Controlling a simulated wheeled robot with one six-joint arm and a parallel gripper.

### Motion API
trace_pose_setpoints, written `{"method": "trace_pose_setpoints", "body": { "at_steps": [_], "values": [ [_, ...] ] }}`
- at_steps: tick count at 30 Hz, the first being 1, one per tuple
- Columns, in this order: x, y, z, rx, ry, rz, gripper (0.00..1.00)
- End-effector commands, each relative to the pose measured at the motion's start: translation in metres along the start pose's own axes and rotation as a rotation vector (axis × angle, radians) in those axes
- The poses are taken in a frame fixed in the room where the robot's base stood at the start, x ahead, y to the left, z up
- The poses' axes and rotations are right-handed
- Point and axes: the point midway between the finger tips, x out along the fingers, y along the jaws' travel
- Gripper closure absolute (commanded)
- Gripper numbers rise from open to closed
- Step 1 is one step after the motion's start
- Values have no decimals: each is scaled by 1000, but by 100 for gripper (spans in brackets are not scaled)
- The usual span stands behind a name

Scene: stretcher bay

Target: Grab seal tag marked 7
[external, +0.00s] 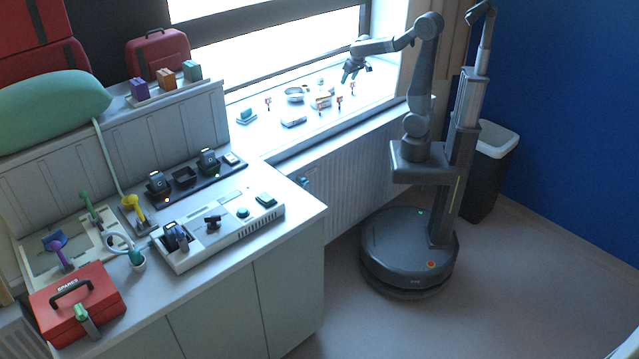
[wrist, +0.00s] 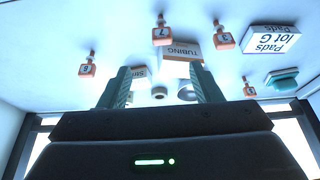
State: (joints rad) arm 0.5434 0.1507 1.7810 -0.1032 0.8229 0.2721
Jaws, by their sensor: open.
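The seal tag marked 7 (wrist: 161,35) is an orange block with a dark number on a white face and a small stem. It stands in the wrist view's upper middle, beyond the fingertips and next to the TUBING box (wrist: 181,51). My gripper (wrist: 160,70) is open, and nothing is held between its fingers. In the external view my gripper (external: 353,72) hangs above the white window sill (external: 375,98). Several small orange tags stand on that sill, but their numbers are too small to read there.
The wrist view shows other tags: one marked 3 (wrist: 224,38), one that looks like 8 (wrist: 87,69), and another (wrist: 250,91) at right. A Pads box (wrist: 271,41) and a green item (wrist: 283,80) lie at right. The window stands behind the sill.

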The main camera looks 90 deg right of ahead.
Motion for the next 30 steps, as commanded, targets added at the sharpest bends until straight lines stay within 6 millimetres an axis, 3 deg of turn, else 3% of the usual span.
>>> {"method": "trace_pose_setpoints", "body": {
  "at_steps": [4,13,23,30],
  "values": [
    [15,2,0,-3,-10,11,42],
    [68,2,0,-3,-8,9,42],
    [89,1,-1,-3,-5,8,42],
    [117,-4,-4,-4,-8,8,42]
  ]
}}
